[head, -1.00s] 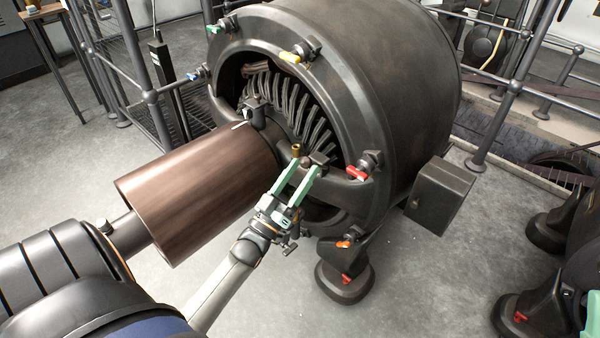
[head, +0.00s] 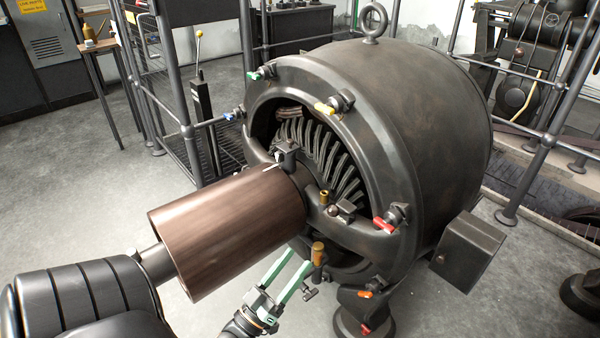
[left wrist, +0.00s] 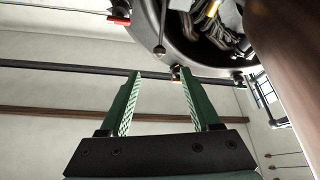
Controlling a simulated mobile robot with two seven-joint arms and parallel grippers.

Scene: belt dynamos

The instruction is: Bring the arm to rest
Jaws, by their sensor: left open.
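My left gripper (head: 296,263) is low at the middle of the head view, its two green fingers open and pointing up toward the dynamo. In the left wrist view the open fingers (left wrist: 161,78) have nothing between them. The gripper is below and in front of the dynamo's bearing arm (head: 362,238). An orange-brown handle (head: 318,253) shows beside the right fingertip; I cannot tell if they touch. A small brass cap (head: 323,197) stands on the bearing arm above. My right gripper is not in view.
The dark dynamo housing (head: 415,110) fills the centre, with a brown belt pulley (head: 225,230) sticking out to the left of my gripper. Coloured taps, including a red one (head: 383,224), sit on its rim. A box (head: 468,255) juts out right. Railings (head: 180,90) stand behind; floor shows left.

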